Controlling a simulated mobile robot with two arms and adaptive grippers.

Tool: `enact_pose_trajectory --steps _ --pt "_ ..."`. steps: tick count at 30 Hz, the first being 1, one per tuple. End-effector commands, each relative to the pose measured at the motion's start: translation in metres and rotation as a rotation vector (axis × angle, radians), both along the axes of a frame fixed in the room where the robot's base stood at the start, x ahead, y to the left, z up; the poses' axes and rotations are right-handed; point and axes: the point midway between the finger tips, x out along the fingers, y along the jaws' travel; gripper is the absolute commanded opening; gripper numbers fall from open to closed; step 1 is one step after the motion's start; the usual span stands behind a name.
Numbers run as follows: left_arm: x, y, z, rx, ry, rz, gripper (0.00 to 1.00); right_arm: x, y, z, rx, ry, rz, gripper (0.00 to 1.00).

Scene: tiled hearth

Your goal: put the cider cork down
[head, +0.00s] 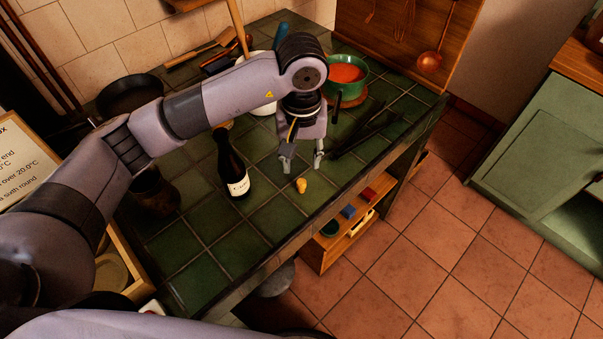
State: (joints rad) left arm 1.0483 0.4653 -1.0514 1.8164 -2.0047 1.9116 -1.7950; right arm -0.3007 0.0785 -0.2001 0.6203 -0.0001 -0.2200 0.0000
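The cider cork (301,185), small and yellow-tan, lies on the green tiled top (262,222) near its front edge. My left gripper (302,166) hangs just above and behind the cork, fingers pointing down. Its two fingers are spread apart with nothing between them, and the cork looks clear of them. A dark bottle (231,165) with a white label stands upright on the tiles to the left of the cork. My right gripper does not show.
A green pot of red soup (345,76) stands behind my gripper. Dark tongs (362,131) lie to the right. A black pan (130,95) and a brown jug (153,190) stand at left. The tiles around the cork are mostly free. Low shelves (345,232) sit beneath the edge.

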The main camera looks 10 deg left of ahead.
Motion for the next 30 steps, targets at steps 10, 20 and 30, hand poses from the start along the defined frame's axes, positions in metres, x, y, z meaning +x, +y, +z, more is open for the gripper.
enact_pose_trajectory --steps 10,20,30 --pt "-0.001 0.0 0.036 0.0 0.0 0.001 0.38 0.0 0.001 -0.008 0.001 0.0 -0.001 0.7" --pt "-0.001 0.0 0.037 0.0 0.001 0.001 0.38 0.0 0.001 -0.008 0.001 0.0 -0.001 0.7" --pt "-0.001 0.0 0.06 -0.001 0.0 0.001 0.38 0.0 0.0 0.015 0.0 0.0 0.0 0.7"
